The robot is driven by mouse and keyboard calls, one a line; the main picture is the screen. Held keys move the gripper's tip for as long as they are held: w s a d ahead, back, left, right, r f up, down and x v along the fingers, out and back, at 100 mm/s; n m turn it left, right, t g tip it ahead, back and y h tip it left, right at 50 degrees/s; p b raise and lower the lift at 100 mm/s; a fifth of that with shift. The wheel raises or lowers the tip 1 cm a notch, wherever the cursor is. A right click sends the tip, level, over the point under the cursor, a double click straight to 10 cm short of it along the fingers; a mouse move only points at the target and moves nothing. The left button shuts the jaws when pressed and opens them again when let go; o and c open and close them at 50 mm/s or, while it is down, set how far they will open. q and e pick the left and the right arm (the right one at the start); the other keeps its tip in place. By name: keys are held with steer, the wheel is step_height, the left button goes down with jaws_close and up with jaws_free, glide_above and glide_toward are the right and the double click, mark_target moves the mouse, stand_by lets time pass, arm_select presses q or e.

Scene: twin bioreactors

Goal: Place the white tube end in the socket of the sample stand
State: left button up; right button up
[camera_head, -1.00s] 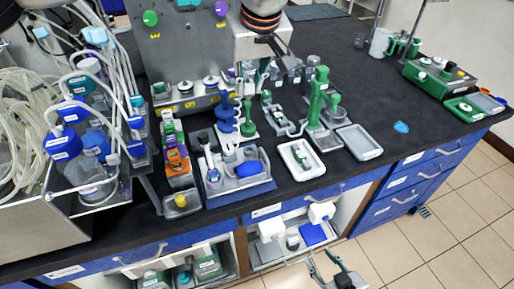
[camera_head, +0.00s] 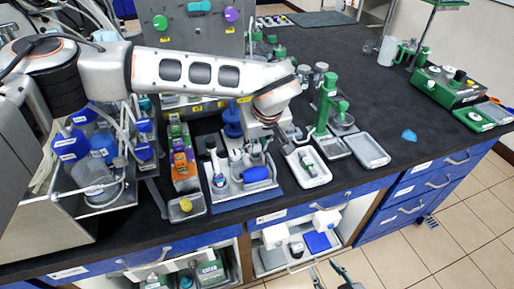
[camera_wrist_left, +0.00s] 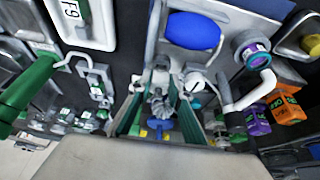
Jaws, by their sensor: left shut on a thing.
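My left gripper (camera_head: 258,150) reaches down over the front of the bench, above the grey sample stand. In the left wrist view its two green-edged fingers (camera_wrist_left: 160,112) are shut on a small pale ribbed piece (camera_wrist_left: 160,100), apparently the white tube end; the fingers partly hide it. The grey sample stand (camera_wrist_left: 222,60) lies just beyond the fingertips, with a blue oval part (camera_wrist_left: 195,30) on it. I cannot make out whether the piece touches the socket. My right gripper (camera_head: 330,276) is low at the bottom edge of the head view, fingers apart and empty, partly cut off.
Bottles and tubing crowd the far left. The bench right of the grey tray (camera_head: 368,150) is mostly clear.

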arm_select(q)
steer(key=shift+f, duration=0.8)
steer(key=o, duration=1)
steer(key=shift+f, duration=0.15)
steer(key=shift+r, duration=0.4)
steer(key=v, duration=1.1)
steer(key=shift+s+r, duration=0.25)
